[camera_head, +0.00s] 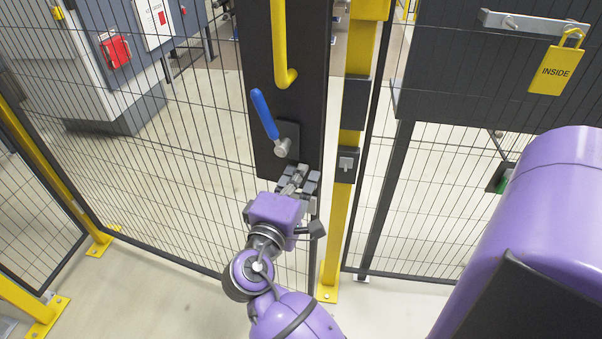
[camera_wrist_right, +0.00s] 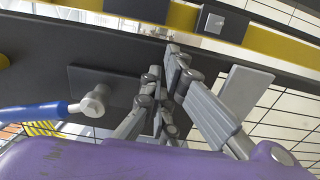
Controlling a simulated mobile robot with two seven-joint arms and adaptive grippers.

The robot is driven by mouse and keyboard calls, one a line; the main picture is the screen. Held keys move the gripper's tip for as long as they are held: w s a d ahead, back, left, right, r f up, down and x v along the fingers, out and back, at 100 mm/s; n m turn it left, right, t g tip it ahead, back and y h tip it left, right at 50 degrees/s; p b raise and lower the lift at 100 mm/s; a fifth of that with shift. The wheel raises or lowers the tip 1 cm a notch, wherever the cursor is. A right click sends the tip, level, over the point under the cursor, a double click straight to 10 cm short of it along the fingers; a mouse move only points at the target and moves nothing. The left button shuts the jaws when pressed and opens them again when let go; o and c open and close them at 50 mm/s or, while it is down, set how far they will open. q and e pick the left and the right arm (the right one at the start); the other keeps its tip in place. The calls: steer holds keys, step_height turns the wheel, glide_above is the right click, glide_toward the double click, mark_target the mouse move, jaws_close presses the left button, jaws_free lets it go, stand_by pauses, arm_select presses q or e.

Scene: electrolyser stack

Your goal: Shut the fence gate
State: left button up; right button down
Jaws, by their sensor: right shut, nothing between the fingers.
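The fence gate is a dark mesh panel (camera_head: 190,150) with a black lock plate (camera_head: 300,60). The plate carries a yellow pull handle (camera_head: 281,50) and a blue lever (camera_head: 264,114), which also shows in the wrist view (camera_wrist_right: 35,112). The yellow post (camera_head: 340,215) stands just right of the plate, with a narrow gap between them. My right gripper (camera_head: 299,176) is shut and empty at the plate's lower end, below the lever. In the wrist view its fingertips (camera_wrist_right: 172,50) are near the plate's edge; I cannot tell if they touch. My left gripper is out of view.
A dark box on the right bears a yellow tag (camera_head: 556,70) reading "INSIDE". A small latch block (camera_head: 347,165) sits on the post. A grey cabinet with a red switch (camera_head: 116,50) stands behind the mesh. Yellow post feet (camera_head: 45,315) are bolted at lower left.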

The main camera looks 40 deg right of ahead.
stand_by(0.4)
steer(key=w+d+n+t+y+p, duration=0.1)
steer(key=w+d, duration=0.5)
steer(key=d, duration=0.2)
steer(key=w+d+n+t, duration=0.1)
steer(key=w+d, duration=0.5)
steer(key=d, duration=0.2)
steer(key=shift+d+f+t+y+p, duration=0.15)
steer(key=shift+d+t+y+p, duration=0.15)
steer(key=shift+y+p, duration=0.1)
steer(key=shift+s+a+f, duration=0.1)
steer(key=shift+s, duration=0.05)
